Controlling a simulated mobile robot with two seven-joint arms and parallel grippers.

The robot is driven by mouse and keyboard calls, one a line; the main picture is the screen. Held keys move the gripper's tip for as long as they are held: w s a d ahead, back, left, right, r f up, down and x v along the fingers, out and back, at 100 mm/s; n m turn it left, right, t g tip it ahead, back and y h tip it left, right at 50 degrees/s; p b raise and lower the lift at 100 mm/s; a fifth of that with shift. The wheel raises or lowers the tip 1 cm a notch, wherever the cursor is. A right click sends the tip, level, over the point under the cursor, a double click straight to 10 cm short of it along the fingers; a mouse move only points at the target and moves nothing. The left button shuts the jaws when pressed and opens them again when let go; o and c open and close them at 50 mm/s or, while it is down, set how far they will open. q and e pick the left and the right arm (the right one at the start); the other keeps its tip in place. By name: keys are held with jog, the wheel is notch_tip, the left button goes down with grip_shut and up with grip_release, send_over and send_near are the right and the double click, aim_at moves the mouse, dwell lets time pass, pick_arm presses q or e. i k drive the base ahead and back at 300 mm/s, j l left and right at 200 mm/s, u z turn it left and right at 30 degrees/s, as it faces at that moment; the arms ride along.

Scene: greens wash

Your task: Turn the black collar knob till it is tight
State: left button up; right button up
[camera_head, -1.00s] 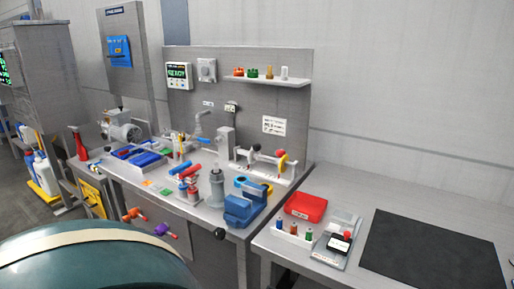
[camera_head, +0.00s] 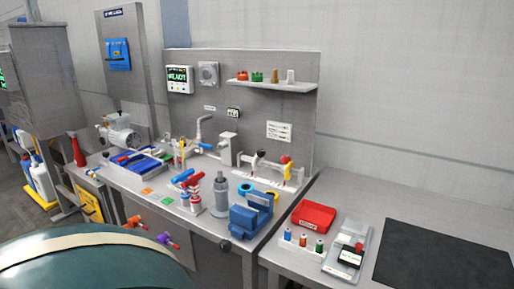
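A round black knob (camera_head: 225,245) sticks out at the front edge of the metal workbench (camera_head: 150,203), just below and left of the blue vise (camera_head: 250,215). It is small in the picture, and I cannot tell for sure that it is the collar knob or how tight it is. A grey upright post (camera_head: 221,192) stands on the bench behind it. Neither of my grippers is in view, and nothing is seen touching the knob.
Orange (camera_head: 133,221) and purple (camera_head: 164,238) handles stick out from the bench front. A red tray (camera_head: 313,216), a white rack of small bottles (camera_head: 301,243) and a black mat (camera_head: 440,254) lie on the right table. Small coloured parts stand on the shelf (camera_head: 270,84).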

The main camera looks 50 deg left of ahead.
aim_at(261, 153)
jog(key=j, duration=0.9)
jog(key=i+j, duration=0.15)
jog(key=j, duration=0.7)
